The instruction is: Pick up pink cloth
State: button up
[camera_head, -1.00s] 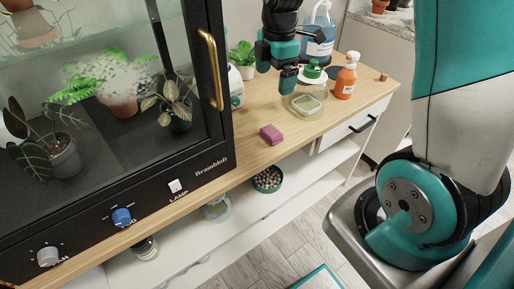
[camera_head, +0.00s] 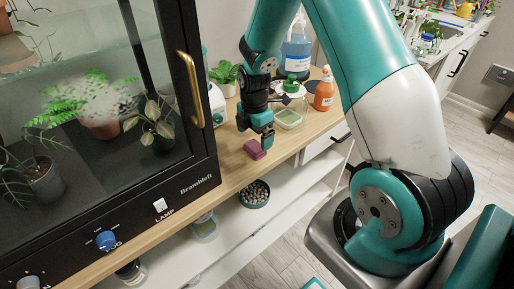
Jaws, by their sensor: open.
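The pink cloth (camera_head: 254,149) is a small folded magenta block lying on the wooden counter (camera_head: 232,172), right of the glass cabinet. My gripper (camera_head: 256,136) is black and teal and points down just above and behind the cloth. Its fingers are open with nothing seen between them. From this angle I cannot tell whether a fingertip touches the cloth.
The black-framed glass cabinet (camera_head: 190,172) with plants stands close on the left. Behind the gripper are a glass jar (camera_head: 289,118), an orange bottle (camera_head: 324,92), a blue bottle (camera_head: 296,50) and a small plant (camera_head: 225,74). A bowl of pebbles (camera_head: 255,193) sits on the shelf below.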

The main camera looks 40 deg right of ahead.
aim_at(255, 146)
jog(key=f, duration=0.4)
jog(key=shift+s+a+f, duration=0.1)
jog(key=shift+s+f, duration=0.1)
jog(key=shift+f, duration=0.1)
jog(key=shift+c, duration=0.5)
jog(key=c, duration=1)
notch_tip(255, 146, up, 20)
jog(key=shift+r+p, duration=0.1)
jog(key=shift+p, duration=0.25)
